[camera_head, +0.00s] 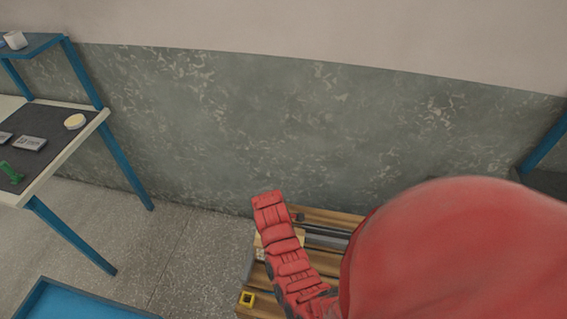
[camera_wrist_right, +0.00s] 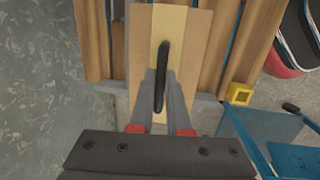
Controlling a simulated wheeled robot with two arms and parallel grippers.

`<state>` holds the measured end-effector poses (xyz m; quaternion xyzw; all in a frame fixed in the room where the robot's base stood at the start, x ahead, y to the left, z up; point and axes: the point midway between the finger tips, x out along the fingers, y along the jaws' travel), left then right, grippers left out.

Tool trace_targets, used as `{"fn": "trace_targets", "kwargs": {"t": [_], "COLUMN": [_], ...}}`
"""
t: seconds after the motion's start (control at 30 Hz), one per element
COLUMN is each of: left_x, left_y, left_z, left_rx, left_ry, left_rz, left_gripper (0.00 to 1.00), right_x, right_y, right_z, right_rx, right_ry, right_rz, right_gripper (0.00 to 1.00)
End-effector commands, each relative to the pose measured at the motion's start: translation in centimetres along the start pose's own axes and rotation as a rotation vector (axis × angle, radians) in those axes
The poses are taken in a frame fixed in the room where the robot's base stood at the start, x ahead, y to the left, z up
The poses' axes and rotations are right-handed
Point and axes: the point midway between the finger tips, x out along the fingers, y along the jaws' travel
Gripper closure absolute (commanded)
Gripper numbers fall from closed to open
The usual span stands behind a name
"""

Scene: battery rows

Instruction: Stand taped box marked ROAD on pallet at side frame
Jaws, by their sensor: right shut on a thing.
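The taped box (camera_wrist_right: 198,38) is tan with a pale tape strip down its middle and a dark handle-like bar (camera_wrist_right: 162,62) on top. My right gripper (camera_wrist_right: 162,98) is shut on that bar. The box is over the slatted wooden pallet (camera_wrist_right: 92,40); I cannot tell whether it rests on it. No ROAD mark is readable. In the head view the pallet (camera_head: 328,217) is largely hidden by my red right arm, and only a pale bit of the box (camera_head: 260,252) shows beside the arm. My left gripper is not in view.
A yellow square piece (camera_head: 247,298) sits at the pallet's near left corner and shows in the wrist view (camera_wrist_right: 239,93). A blue tray-like thing (camera_head: 85,301) stands at bottom left. A blue-legged workbench (camera_head: 64,166) stands left, and a wall (camera_head: 230,130) behind.

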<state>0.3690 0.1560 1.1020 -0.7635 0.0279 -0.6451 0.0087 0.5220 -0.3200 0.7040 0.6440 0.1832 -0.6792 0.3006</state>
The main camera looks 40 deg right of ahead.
Motion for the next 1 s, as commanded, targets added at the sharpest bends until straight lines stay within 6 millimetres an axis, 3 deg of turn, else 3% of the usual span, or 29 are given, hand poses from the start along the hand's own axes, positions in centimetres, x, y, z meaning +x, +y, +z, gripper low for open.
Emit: {"fn": "trace_targets", "kwargs": {"t": [0.37, 0.67, 0.87, 0.9, 1.0], "left_x": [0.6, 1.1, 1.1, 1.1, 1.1], "left_y": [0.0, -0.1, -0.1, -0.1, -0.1], "left_z": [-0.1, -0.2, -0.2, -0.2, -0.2], "left_rx": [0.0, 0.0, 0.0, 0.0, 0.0], "left_ry": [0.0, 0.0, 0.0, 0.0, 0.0], "left_rz": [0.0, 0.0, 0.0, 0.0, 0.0], "left_gripper": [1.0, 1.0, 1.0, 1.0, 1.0], "right_x": [1.6, 4.2, 4.4, 4.5, 4.5], "right_y": [0.1, -0.4, -0.5, -0.6, -0.6], "right_z": [-0.3, -0.5, -0.6, -0.6, -0.5], "right_rx": [0.002, 0.001, 0.002, 0.001, 0.002], "right_ry": [0.003, 0.0, 0.002, 0.002, 0.002], "right_rz": [0.006, 0.002, 0.004, 0.002, 0.002], "right_gripper": [1.0, 1.0, 1.0, 0.84, 0.66]}}
